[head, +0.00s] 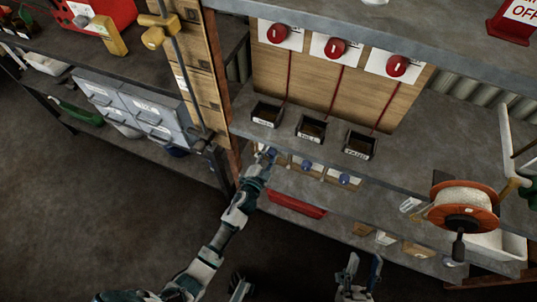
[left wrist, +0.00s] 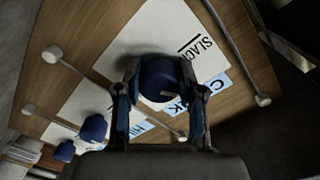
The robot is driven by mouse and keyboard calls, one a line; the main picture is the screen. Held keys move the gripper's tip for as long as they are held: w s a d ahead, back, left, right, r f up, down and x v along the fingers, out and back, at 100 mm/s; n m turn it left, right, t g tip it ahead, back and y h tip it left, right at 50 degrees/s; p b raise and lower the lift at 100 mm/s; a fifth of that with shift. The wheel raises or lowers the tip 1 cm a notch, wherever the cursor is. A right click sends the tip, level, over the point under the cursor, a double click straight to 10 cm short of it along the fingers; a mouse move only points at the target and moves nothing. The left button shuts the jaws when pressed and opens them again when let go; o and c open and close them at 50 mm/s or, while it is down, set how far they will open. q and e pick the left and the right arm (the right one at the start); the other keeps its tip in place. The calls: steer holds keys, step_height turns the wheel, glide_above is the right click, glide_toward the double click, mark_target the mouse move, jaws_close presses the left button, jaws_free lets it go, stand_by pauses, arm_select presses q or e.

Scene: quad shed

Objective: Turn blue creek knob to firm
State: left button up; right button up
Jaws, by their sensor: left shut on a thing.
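In the left wrist view a blue knob (left wrist: 160,76) sits on a white card (left wrist: 160,30) reading "SLACK". A blue label (left wrist: 216,83) beside it shows a "C" and a "K", with its middle letters hidden. A short pale mark shows on the knob. My left gripper (left wrist: 160,88) is shut on this knob, one finger on each side. In the head view my left gripper (head: 267,155) is at the board under the shelf and mostly hides the knob. My right gripper (head: 361,268) is open and empty, low in the picture, away from the board.
Two more blue knobs (head: 306,165) (head: 343,179) sit to the right on the same board. Red knobs (head: 336,48) with red cords and dark bins (head: 312,130) are above. An orange cable reel (head: 465,207) is at the right. Open floor (head: 90,220) lies left.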

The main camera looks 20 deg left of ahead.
arm_select(q)
steer(key=m, duration=0.4)
steer(key=shift+d+r, duration=0.1)
steer(key=shift+m, duration=1.3)
arm_select(e)
steer(key=shift+w+a+f+g, duration=0.15)
steer(key=shift+w+f+g, duration=0.15)
steer(key=shift+w+g, duration=0.2)
arm_select(q)
steer(key=shift+d, duration=0.1)
steer(key=o, duration=1.1)
steer(key=shift+f, duration=0.2)
steer(key=shift+o, duration=0.2)
arm_select(e)
steer(key=shift+f, duration=0.1)
arm_select(q)
steer(key=shift+r, duration=0.1)
arm_select(e)
steer(key=shift+d, duration=0.2)
arm_select(q)
steer(key=s, duration=1.2)
steer(key=shift+a, duration=0.2)
arm_select(e)
steer(key=shift+a, duration=0.15)
